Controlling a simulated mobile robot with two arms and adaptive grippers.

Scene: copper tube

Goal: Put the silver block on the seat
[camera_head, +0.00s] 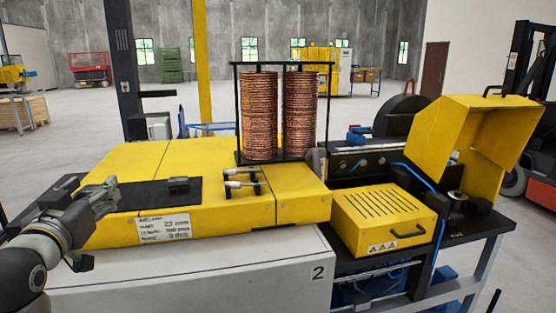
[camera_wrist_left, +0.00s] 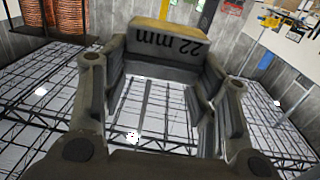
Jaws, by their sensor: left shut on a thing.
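My left gripper (camera_head: 103,192) is at the left, over the dark plate on the yellow machine top. In the left wrist view, the left gripper (camera_wrist_left: 163,68) is shut on a grey metallic block (camera_wrist_left: 163,44) marked "22 mm". The marking is upside down and the block's upper edge looks yellow. In the head view the block cannot be told apart from the fingers. I cannot tell which part is the seat; a small round grey fixture (camera_head: 458,199) stands under the open yellow cover (camera_head: 484,125). My right gripper is not in view.
The yellow machine top (camera_head: 215,160) carries a dark plate (camera_head: 150,196), metal clamps (camera_head: 243,179) and a label with "22 mm". Two copper coils (camera_head: 260,115) stand in a black frame behind. A slotted yellow box (camera_head: 385,218) is at the right.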

